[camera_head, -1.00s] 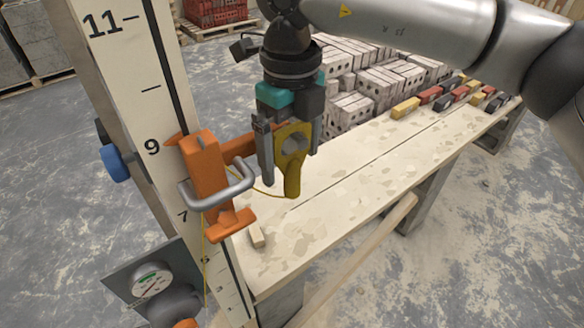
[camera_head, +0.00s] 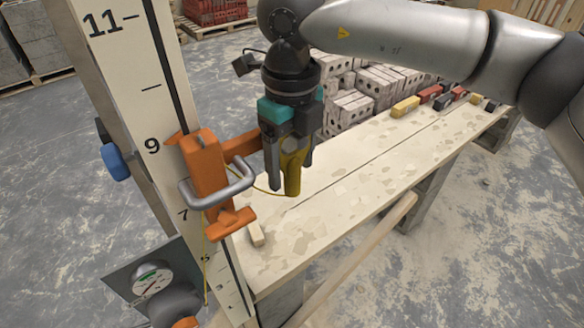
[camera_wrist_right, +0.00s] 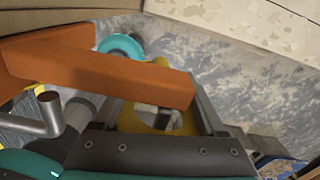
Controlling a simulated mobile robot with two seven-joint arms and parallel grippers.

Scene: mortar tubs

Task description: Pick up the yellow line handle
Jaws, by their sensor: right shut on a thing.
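The yellow line handle (camera_head: 292,178) hangs below my right gripper (camera_head: 290,180), in the middle of the head view. The right gripper is shut on it, with the handle's upper part between the fingers. A thin yellow line runs from the handle left toward the orange clamp (camera_head: 208,175) on the tall graduated post. In the right wrist view, part of the yellow handle (camera_wrist_right: 175,122) shows between the fingers, partly hidden by an orange bar (camera_wrist_right: 120,65). My left gripper does not show.
The orange clamp with its grey metal loop (camera_head: 235,185) stands close left of my right gripper. The post (camera_head: 140,75) rises at left. The pale plank table (camera_head: 350,190) bears a small wooden block (camera_head: 255,233); stacked bricks (camera_head: 350,105) are behind.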

